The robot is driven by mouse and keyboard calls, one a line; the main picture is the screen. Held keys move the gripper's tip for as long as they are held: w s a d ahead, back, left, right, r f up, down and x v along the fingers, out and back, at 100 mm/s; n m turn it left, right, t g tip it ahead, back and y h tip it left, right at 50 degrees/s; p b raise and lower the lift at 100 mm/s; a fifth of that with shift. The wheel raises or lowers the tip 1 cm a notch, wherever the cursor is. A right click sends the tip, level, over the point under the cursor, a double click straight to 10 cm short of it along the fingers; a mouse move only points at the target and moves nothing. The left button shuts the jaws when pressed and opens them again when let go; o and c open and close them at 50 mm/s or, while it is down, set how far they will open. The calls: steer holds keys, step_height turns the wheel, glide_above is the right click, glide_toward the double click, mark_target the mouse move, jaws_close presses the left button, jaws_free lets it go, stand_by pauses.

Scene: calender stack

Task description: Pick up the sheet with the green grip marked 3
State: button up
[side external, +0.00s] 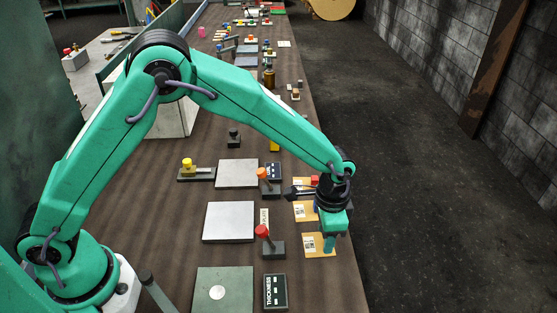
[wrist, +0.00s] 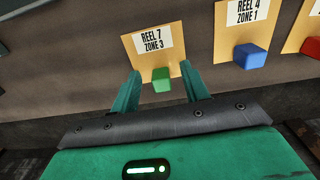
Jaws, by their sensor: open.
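The tan sheet with the green grip lies on the bench; its white label reads REEL 7 ZONE 3. It shows in the wrist view (wrist: 142,62) and in the side view (side external: 315,250). The green grip (wrist: 162,80) stands at the sheet's near edge. My gripper (wrist: 162,74) is open, with one finger on each side of the green grip and visible gaps between. In the side view my gripper (side external: 328,241) hangs over this sheet and hides its grip.
A tan sheet with a blue grip (wrist: 250,57), labelled REEL 4 ZONE 1, lies to the right in the wrist view, then one with a red grip (wrist: 311,47).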

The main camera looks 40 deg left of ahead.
stand_by(0.4)
jaws_close()
steer(key=shift+r, duration=0.1)
steer(key=shift+r, duration=0.55)
step_height(320, 180, up, 3)
steer(key=shift+s+d+r, duration=0.1)
steer(key=shift+s+d, duration=0.05)
steer(key=s+d+r, duration=0.5)
steer(key=s+r, duration=0.1)
steer(key=s, duration=0.4)
steer(key=shift+d+r, duration=0.2)
steer(key=shift+r, duration=0.05)
